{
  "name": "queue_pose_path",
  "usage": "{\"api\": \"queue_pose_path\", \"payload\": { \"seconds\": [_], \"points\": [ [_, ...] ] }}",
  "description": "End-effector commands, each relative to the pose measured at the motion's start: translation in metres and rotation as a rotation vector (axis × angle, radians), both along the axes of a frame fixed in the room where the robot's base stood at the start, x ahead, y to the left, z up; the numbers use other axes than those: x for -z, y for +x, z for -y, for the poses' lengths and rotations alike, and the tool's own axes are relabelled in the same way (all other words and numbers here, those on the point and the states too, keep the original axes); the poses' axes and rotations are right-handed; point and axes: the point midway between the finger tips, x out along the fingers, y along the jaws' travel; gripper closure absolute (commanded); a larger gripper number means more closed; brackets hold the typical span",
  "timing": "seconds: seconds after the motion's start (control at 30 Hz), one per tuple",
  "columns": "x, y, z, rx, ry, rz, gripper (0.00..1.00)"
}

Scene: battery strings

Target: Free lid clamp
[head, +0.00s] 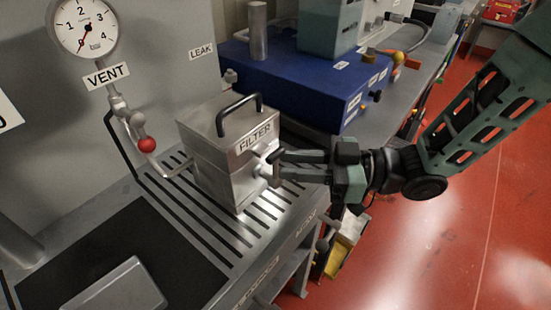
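The metal filter box (212,172), labelled FILTER, stands upright on the slotted bench. Its lid (210,128) sits on top and carries a black arched handle (239,108). A small silvery clamp part (265,168) sticks out from the box's right face, just below the label. My gripper (277,165) reaches in from the right, with its fingertips right at this clamp part. The two fingers show a gap between them. The fingers partly cover the clamp, and I cannot tell whether they grip it or are only around it.
A pressure gauge (84,25) and a VENT valve with a red knob (146,145) stand left of the box. A blue unit (315,85) is behind it. A black mat (120,255) and a metal block (118,290) lie at front left. Red floor is open at right.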

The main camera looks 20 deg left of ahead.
Motion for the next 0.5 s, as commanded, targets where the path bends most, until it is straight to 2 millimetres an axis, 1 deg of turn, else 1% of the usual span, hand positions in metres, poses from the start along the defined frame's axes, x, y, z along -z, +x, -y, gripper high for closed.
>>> {"api": "queue_pose_path", "payload": {
  "seconds": [0.03,0.2,0.33,0.5],
  "points": [
    [-0.001,-0.003,-0.009,-0.002,0.001,-0.001,0.74],
    [-0.001,-0.006,-0.028,-0.002,0.0,0.0,0.74],
    [0.0,-0.007,-0.035,0.001,0.0,-0.001,0.74],
    [0.0,-0.007,-0.036,0.001,0.0,-0.001,0.74]
  ]
}}
